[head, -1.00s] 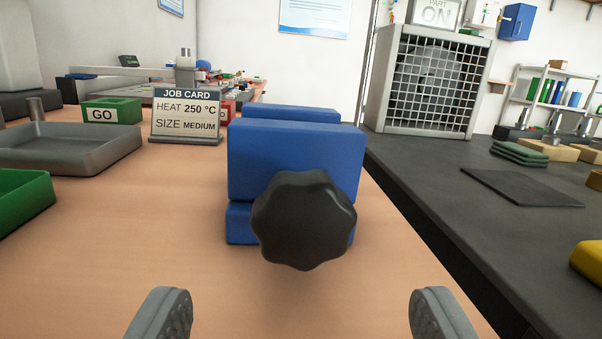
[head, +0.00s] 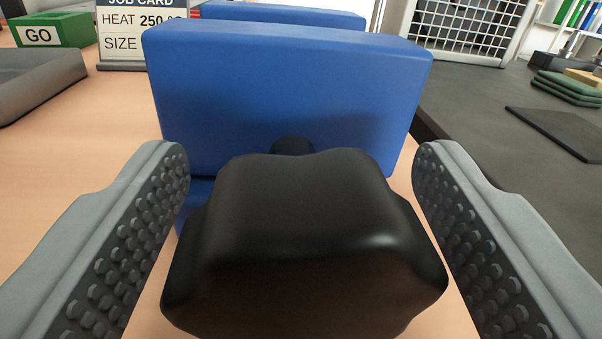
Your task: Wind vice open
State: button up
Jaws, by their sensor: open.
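The blue vice (head: 285,90) stands on the wooden bench, with its near jaw facing me and the far jaw (head: 290,14) behind it. Its black lobed knob (head: 305,230) sticks out toward me on a short dark shaft (head: 292,146). My gripper (head: 300,165) is open, with one studded grey finger on each side of the knob. The fingertips reach slightly past the knob toward the vice. A gap shows between the knob and the upper part of each finger; lower down the knob comes close to both, and I cannot tell whether it touches.
A job card (head: 143,40) and a green GO box (head: 52,30) stand at the back left, with a grey tray (head: 40,82) before them. Right of the vice is a dark worktop (head: 480,110) with a black mat (head: 560,130), green pads and a grilled unit (head: 460,28).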

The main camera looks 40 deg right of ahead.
jog(key=shift+c, duration=0.2)
jog(key=c, duration=0.9)
jog(key=shift+n, duration=2.4)
jog(key=shift+c, duration=0.2)
jog(key=o, duration=1)
jog(key=shift+a, duration=0.1)
jog(key=shift+s, duration=0.1)
jog(key=shift+f+v, duration=0.15)
jog(key=shift+v, duration=4.15)
jog(key=shift+f+v, duration=0.15)
jog(key=shift+v, duration=4.2)
jog(key=shift+s, duration=0.1)
